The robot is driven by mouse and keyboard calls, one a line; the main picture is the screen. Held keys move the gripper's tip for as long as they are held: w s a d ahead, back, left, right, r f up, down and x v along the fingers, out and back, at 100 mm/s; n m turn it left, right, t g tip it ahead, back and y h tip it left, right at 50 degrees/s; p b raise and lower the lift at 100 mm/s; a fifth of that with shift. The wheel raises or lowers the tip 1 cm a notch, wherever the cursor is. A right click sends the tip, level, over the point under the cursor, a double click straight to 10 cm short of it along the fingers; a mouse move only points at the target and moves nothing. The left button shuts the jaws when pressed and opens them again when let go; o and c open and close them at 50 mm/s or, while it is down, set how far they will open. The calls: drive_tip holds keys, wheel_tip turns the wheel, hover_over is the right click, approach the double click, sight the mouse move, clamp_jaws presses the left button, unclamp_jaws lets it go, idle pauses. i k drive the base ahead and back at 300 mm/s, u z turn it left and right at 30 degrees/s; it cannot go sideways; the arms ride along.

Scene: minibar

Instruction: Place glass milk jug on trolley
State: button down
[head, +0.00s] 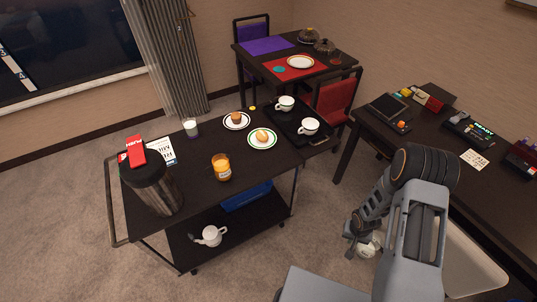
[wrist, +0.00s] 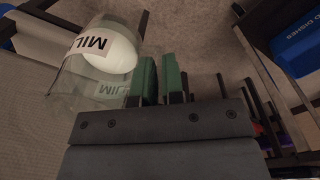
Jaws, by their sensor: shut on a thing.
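The glass milk jug (wrist: 108,62) is clear, with a white "MILK" label and white milk inside. In the wrist view it is at upper left, tilted, beside the green fingers of my gripper (wrist: 158,80), which is shut on it. The exact grip point is hidden. In the head view my gripper (head: 356,236) hangs low right of the trolley, with the jug (head: 368,247) partly hidden by my arm. The dark two-level trolley (head: 195,170) stands at left centre, apart from the jug.
On the trolley top are a steel flask (head: 158,190), a small milk glass (head: 190,128), an orange jar (head: 221,168), two plates of pastry and a black tray (head: 284,122) with cups. A teapot (head: 211,236) and blue bin (head: 246,197) are below. A desk (head: 450,160) stands right.

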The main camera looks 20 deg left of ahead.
sight(242, 163)
drive_tip(key=u, duration=1.6)
